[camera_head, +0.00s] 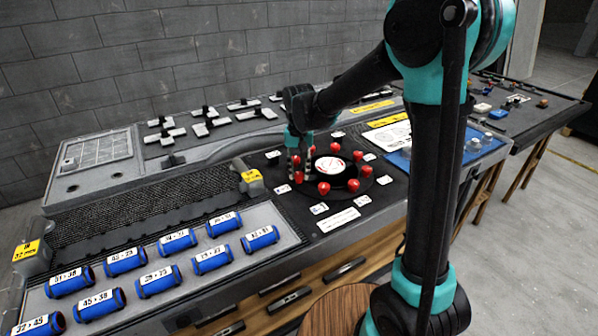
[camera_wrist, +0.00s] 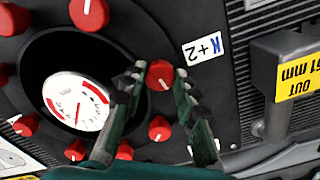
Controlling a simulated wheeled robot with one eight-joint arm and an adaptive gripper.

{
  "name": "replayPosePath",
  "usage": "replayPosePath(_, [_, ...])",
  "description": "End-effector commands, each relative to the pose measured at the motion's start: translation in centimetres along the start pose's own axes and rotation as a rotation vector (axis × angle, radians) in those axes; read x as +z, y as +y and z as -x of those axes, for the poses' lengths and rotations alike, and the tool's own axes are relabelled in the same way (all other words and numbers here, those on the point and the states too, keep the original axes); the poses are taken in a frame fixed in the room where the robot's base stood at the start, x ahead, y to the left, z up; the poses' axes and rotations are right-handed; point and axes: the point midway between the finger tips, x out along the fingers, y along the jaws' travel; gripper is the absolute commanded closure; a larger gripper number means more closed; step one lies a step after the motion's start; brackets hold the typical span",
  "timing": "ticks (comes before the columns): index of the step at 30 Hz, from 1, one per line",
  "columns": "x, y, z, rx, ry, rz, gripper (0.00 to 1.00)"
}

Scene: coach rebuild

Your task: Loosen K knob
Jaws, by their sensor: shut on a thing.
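The K knob (camera_wrist: 159,75) is a red knob with a white mark on top, beside a white label reading K+2 (camera_wrist: 202,48) in the wrist view. My gripper (camera_wrist: 160,82) has a finger on each side of this knob and is shut on it. In the head view my gripper (camera_head: 299,170) reaches down at the left side of the ring of red knobs and partly hides the knob. The white gauge (camera_wrist: 78,101) with a red arc sits in the ring's dark round centre.
Several other red knobs, one at the front (camera_head: 323,188), stand close around the gauge. A grey block with a yellow tag (camera_head: 251,176) stands left of the ring. Blue labelled cylinders (camera_head: 178,241) lie in the front-left tray. Black-and-white handles (camera_head: 209,127) stand behind.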

Motion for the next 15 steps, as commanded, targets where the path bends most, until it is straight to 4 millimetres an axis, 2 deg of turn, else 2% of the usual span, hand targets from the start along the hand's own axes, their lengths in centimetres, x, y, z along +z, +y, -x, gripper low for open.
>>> replayPosePath(15, [-0.02, -0.01, 0.02, 0.0, 0.0, 0.479, 1.0])
